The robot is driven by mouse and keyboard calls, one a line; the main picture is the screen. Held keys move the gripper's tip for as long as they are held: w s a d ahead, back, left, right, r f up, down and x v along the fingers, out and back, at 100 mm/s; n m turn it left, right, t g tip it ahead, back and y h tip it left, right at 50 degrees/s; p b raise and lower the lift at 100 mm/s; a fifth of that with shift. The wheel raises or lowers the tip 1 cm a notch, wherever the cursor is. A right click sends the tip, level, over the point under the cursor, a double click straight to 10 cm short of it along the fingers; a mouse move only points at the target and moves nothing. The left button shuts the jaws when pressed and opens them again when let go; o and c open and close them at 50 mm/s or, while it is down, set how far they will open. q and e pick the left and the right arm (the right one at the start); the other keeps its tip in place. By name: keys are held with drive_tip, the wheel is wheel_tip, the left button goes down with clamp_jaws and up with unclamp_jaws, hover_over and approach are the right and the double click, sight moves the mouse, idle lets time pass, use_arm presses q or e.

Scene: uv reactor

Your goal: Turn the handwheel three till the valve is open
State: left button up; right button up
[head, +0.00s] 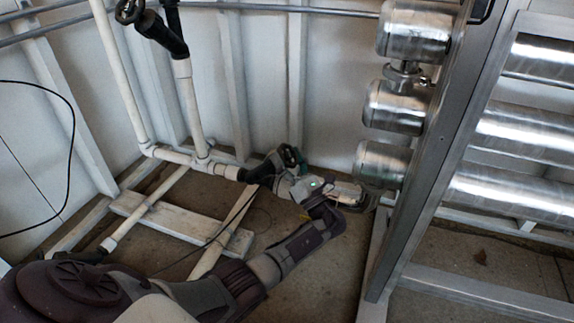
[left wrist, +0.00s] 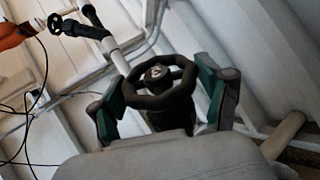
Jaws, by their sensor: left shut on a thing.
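A black handwheel (left wrist: 160,88) on a dark valve body (head: 263,168) sits on the low white pipe by the wall. My left gripper (head: 290,160) reaches it from the right in the head view and hides most of the wheel there. In the left wrist view the green-padded fingers of this gripper (left wrist: 161,101) stand on either side of the wheel rim, shut on it. I see no number on the wheel, and I cannot tell how far the valve is open. My right gripper is not in view.
Another black handwheel (head: 128,10) with its valve is higher up at the left; it also shows in the left wrist view (left wrist: 62,25). Steel cylinders (head: 395,106) and a metal frame (head: 425,150) stand close on the right. White pipes run low along the wall.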

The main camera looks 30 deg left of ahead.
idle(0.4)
use_arm(q)
drive_tip(key=o, duration=1.1)
drive_tip(key=shift+d+f, duration=0.2)
drive_tip(key=shift+d, duration=0.1)
drive_tip(key=s+d, duration=0.1)
drive_tip(key=d, duration=0.3)
drive_tip(key=s+d, duration=0.2)
drive_tip(key=d, duration=0.1)
drive_tip(key=s+d, duration=0.1)
drive_tip(key=d, duration=0.3)
drive_tip(key=shift+s+d+f, duration=0.1)
drive_tip(key=shift+s+d, duration=0.05)
drive_tip(key=shift+d, duration=0.2)
